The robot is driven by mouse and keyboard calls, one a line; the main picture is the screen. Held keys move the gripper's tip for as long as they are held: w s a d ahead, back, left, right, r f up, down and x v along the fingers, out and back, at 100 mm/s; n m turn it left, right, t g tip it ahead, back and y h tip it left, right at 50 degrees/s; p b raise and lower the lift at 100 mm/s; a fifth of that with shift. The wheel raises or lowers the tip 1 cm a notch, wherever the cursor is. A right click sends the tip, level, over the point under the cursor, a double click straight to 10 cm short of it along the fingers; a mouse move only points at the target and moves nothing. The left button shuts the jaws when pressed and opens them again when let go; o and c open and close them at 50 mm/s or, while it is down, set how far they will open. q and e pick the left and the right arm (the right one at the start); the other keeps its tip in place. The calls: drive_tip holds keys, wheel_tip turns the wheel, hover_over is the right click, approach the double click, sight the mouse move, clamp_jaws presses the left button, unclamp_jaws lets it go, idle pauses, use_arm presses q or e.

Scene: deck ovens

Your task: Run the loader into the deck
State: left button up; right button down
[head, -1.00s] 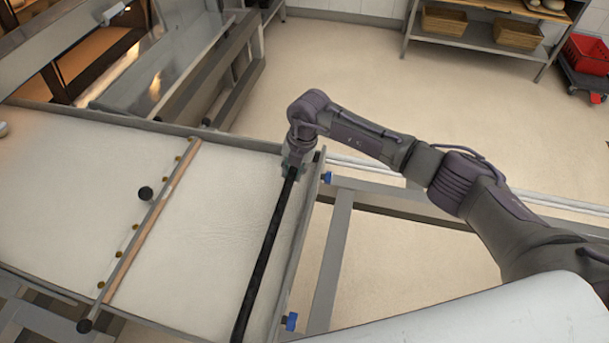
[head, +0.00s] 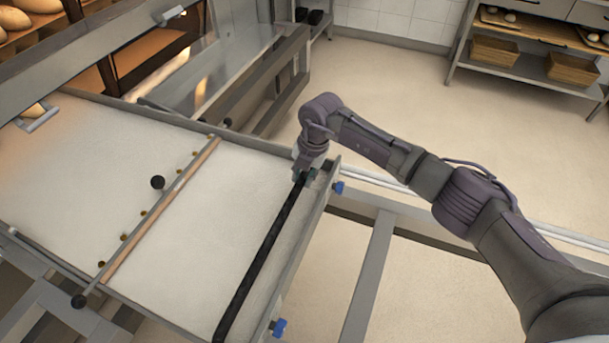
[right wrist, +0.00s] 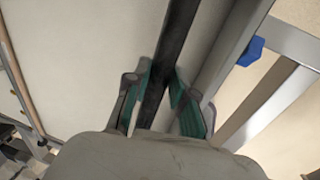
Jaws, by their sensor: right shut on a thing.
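The loader (head: 110,165) is a flat, pale, cloth-covered bed in a grey metal frame, lying in front of the deck oven. A black handle bar (head: 258,262) runs across its near end. My right gripper (head: 304,176) is shut on the far end of this bar. In the right wrist view the green-padded fingers (right wrist: 161,105) sit on both sides of the black bar (right wrist: 178,45). The deck opening (head: 60,88) at the upper left is partly hidden by a grey front beam. My left gripper is not in view.
A wooden strip with a black knob (head: 157,182) crosses the bed. Blue knobs (head: 339,187) sit on the frame's near end. Loaves (head: 15,20) show in the oven at the upper left. A shelf with baskets (head: 494,50) stands at the back right; the floor between is clear.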

drive_tip(key=c, duration=1.3)
unclamp_jaws()
drive_tip(key=shift+w+a+r, duration=0.2)
drive_tip(key=shift+a+r, duration=0.05)
drive_tip(key=shift+r, duration=0.05)
drive_tip(key=o, duration=0.3)
drive_tip(key=shift+a+f, duration=0.1)
drive_tip(key=shift+f, duration=0.05)
drive_tip(key=shift+d+r, duration=0.2)
drive_tip(key=shift+r, duration=0.15)
drive_tip(key=r, duration=0.3)
drive_tip(key=d+r, duration=0.1)
drive_tip(key=r, duration=0.3)
drive_tip(key=s+r, duration=0.1)
drive_tip(key=r, duration=0.3)
drive_tip(key=shift+d, duration=0.4)
